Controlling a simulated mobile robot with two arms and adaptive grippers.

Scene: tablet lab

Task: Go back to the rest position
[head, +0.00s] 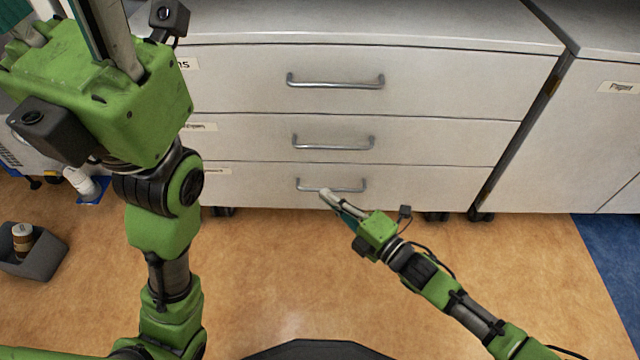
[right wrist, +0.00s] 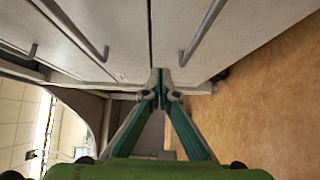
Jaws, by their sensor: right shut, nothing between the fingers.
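My right gripper (head: 327,197) is shut and empty, its fingertips just in front of the bottom drawer's handle (head: 345,186) in the head view. In the right wrist view the fingertips of this gripper (right wrist: 160,84) meet, with nothing between them. I cannot tell whether they touch the handle or the drawer front. My left gripper (head: 108,35) is raised large at the top left, in front of the cabinet's left side. Its fingers run out of the top of the picture, so its tips are hidden.
A white cabinet with three shut drawers, top (head: 420,85), middle (head: 430,138) and bottom (head: 420,185), stands ahead. Another cabinet (head: 610,130) stands at the right. A grey bin (head: 35,262) with a brown cup (head: 22,236) is on the floor at left. The floor (head: 290,270) between my arms is clear.

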